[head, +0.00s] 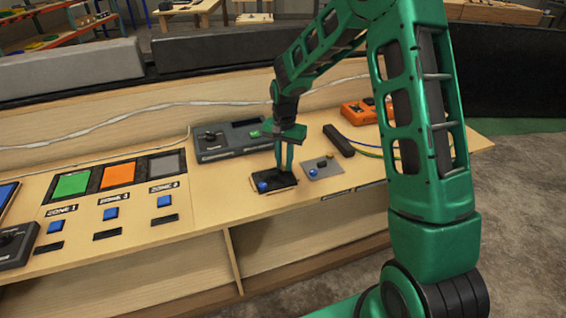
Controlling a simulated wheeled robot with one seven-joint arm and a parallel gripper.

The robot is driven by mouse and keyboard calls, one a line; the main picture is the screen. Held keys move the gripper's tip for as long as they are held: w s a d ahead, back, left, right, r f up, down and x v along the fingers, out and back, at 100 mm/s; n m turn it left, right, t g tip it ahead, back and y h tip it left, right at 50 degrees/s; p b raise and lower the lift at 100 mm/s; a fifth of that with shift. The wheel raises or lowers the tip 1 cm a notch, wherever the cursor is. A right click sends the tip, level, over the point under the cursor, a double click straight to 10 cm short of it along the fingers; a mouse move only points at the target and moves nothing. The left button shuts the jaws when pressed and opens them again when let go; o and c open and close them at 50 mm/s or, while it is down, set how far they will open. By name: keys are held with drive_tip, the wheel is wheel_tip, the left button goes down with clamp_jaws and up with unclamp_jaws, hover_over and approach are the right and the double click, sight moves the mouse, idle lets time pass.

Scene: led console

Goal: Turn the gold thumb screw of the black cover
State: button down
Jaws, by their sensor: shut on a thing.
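The black cover (274,180) is a small dark panel on the console's wooden top, with a blue knob (262,187) at its front left. My gripper (284,168) points down at the rear right part of the cover. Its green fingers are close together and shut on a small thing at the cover.
Right of the cover is a grey plate (322,169) with small knobs. A black bar (339,140) lies behind it. A dark grey device (230,142) stands behind left, and an orange device (362,111) behind right. Blue buttons (110,213) and coloured panels are at left.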

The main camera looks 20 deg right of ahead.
drive_tip(key=n, duration=0.5)
drive_tip(key=shift+w+n, duration=0.15)
drive_tip(key=shift+n, duration=0.15)
drive_tip(key=n, duration=1.2)
drive_tip(key=shift+d+f+n, duration=0.1)
drive_tip(key=shift+d+n, duration=0.05)
drive_tip(key=shift+n, duration=0.15)
drive_tip(key=n, duration=0.5)
drive_tip(key=shift+d, duration=0.1)
drive_tip(key=shift+n, duration=0.3)
drive_tip(key=c, duration=1.6)
unclamp_jaws()
drive_tip(key=shift+o, duration=0.2)
